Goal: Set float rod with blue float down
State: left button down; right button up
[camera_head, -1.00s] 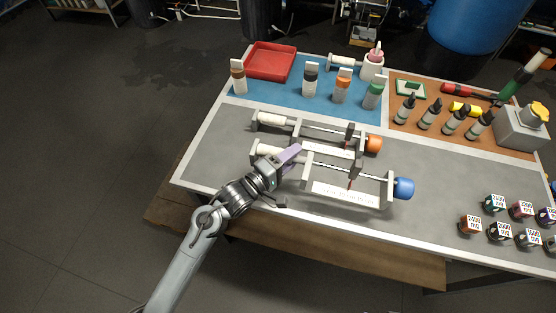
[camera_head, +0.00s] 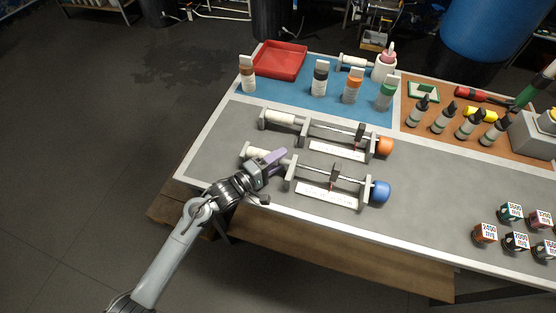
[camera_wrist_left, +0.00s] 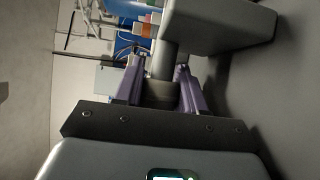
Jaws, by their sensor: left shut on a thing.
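The float rod with blue float (camera_head: 325,174) lies along the front of the grey bench section, with its blue float (camera_head: 380,191) at the right end. Its grey uprights and white scale strip (camera_head: 326,195) are at the bench's front side. My left gripper (camera_head: 275,162) is shut around the rod assembly near its left end, beside the white cylinder (camera_head: 255,152). In the left wrist view, the purple fingers (camera_wrist_left: 160,88) close on a grey cylindrical part, with a large grey block just beyond. I cannot tell whether the base touches the bench. My right gripper is not in view.
A similar rod with orange float (camera_head: 385,147) lies just behind. A red tray (camera_head: 279,60) and several bottles stand on the blue mat. Dropper bottles stand on the brown mat, and several labelled weights (camera_head: 485,233) at the right. The bench between is clear.

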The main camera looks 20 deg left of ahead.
pick_arm(q)
jog(key=c, duration=0.7)
grip_release()
jog(key=shift+o, duration=0.2)
jog(key=shift+s+a, duration=0.3)
jog(key=shift+s, duration=0.3)
jog(key=p+v, duration=0.2)
jog(key=v, duration=0.7)
jog(key=shift+s+a, duration=0.1)
jog(key=shift+s, duration=0.05)
jog(key=shift+s+a, duration=0.25)
jog(key=shift+s, duration=0.35)
